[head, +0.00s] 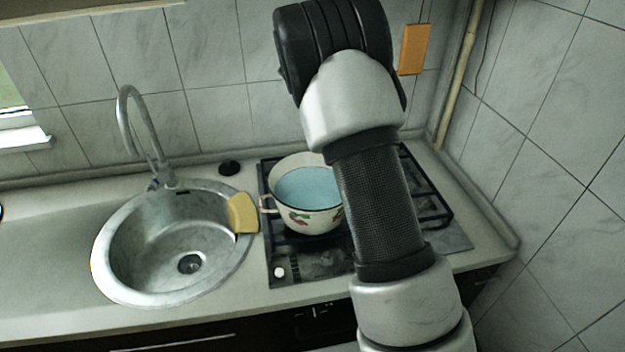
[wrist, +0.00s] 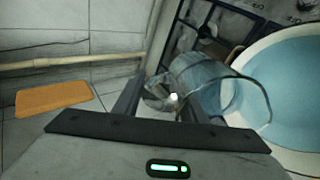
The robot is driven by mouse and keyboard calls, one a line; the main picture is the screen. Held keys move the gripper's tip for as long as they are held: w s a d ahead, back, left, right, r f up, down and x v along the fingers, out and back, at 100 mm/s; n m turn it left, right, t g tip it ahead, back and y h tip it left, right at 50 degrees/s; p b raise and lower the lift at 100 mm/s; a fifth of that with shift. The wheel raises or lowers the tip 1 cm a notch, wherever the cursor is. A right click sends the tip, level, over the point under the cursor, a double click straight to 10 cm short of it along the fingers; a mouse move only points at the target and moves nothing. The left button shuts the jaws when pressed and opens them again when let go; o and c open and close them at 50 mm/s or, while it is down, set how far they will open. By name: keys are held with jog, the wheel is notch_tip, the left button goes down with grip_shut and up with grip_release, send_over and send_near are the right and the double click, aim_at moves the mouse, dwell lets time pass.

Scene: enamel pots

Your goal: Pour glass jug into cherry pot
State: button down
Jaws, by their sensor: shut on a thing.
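The cherry pot (head: 312,217) is white enamel with painted cherries and a side handle. It stands on the hob, holding pale blue liquid, and its right side is hidden behind my arm. In the wrist view, the pot's pale rim and blue liquid (wrist: 298,85) fill the right side. My gripper (wrist: 163,97) is shut on the clear glass jug (wrist: 197,78). The jug looks tilted, and its curved glass edge overlaps the pot in the wrist view. I cannot tell how much liquid is in the jug. My gripper and the jug are hidden behind my arm in the head view.
The black hob grate (head: 432,205) lies under and around the pot. A round steel sink (head: 140,255) with a tall tap (head: 140,125) is on the left, with a yellow sponge (head: 242,213) on its rim. A tiled wall and a pipe (head: 462,70) close off the back right.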

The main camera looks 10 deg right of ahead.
jog(key=shift+f+b, duration=0.1)
jog(key=shift+b, duration=0.4)
jog(key=shift+a+h, duration=0.2)
jog(key=shift+h, duration=0.1)
jog(key=shift+f+b, duration=0.1)
jog(key=shift+b, duration=0.25)
jog(key=shift+d, duration=0.1)
jog(key=shift+b, duration=0.3)
jog(key=shift+a+f, duration=0.1)
jog(key=shift+a, duration=0.1)
jog(key=shift+t+h+b, duration=0.3)
